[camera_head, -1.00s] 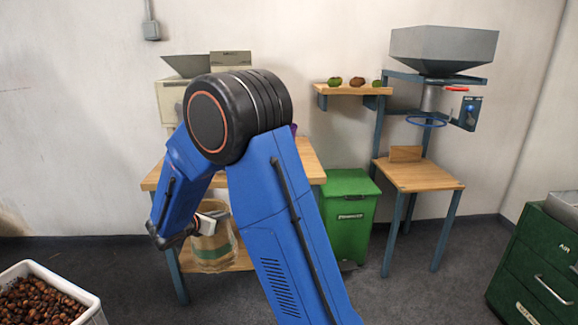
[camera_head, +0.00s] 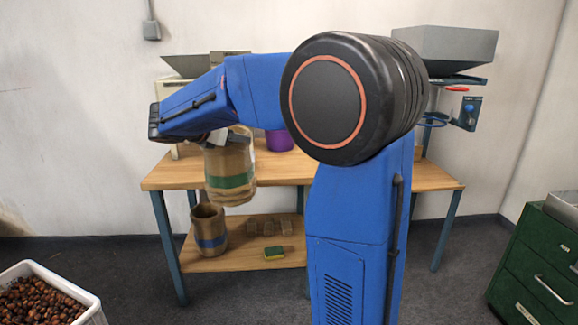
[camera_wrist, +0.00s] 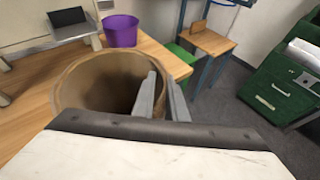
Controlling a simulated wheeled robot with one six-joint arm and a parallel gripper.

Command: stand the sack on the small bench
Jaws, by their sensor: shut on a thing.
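The sack (camera_head: 230,168), tan with a green band, hangs upright in front of the worktable's front edge, above the lower shelf. My gripper (camera_head: 218,138) is shut on its upper rim. In the wrist view the sack's open mouth (camera_wrist: 72,80) faces up and looks dark and empty, and my gripper's fingers (camera_wrist: 163,92) pinch its right wall. The small bench (camera_head: 436,178) stands to the right, its wooden top partly hidden behind my arm. The bench top also shows in the wrist view (camera_wrist: 212,42) with a small wooden block on it.
The worktable (camera_head: 170,178) bears a purple bucket (camera_head: 279,141). Its lower shelf holds a blue-banded sack (camera_head: 208,230), a sponge (camera_head: 274,253) and small blocks. A green bin (camera_wrist: 180,54) stands between table and bench. A hopper (camera_head: 455,45) overhangs the bench. Green drawers (camera_head: 535,260) stand at right.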

